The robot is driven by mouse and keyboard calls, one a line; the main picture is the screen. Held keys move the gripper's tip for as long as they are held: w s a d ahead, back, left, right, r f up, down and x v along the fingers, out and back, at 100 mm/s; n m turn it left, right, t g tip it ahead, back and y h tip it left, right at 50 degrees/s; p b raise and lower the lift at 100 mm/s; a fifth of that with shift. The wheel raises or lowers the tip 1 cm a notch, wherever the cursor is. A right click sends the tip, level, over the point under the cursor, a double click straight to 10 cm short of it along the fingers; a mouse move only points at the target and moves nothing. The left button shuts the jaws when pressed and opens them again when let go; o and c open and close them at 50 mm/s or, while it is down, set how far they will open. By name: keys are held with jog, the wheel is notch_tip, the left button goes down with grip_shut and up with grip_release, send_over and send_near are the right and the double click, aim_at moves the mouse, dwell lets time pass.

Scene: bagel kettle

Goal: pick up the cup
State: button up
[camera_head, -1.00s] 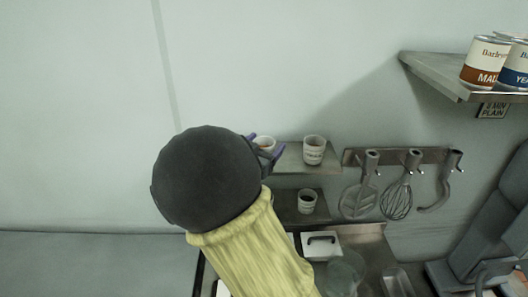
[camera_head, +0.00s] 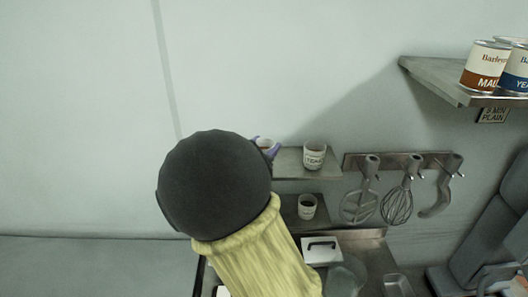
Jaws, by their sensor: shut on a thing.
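A small white cup (camera_head: 265,143) shows partly at the left end of the upper wall shelf, behind my arm. My gripper (camera_head: 266,148) has purple fingers on both sides of this cup and is shut on it. My dark round wrist and yellow sleeve hide the cup's lower part and most of the gripper. I cannot tell whether the cup touches the shelf. A second white cup with lettering (camera_head: 315,155) stands upright on the same shelf to the right. A third cup with dark contents (camera_head: 307,206) stands on the lower shelf.
The upper shelf (camera_head: 290,165) is close under the gripper. A rail with hanging utensils, including a whisk (camera_head: 397,204), is to the right. A higher shelf (camera_head: 432,82) holds cans (camera_head: 484,65). The wall on the left is bare.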

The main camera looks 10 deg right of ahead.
notch_tip(320, 180, up, 9)
jog(key=b, duration=0.1)
dwell(1.0)
dwell(0.7)
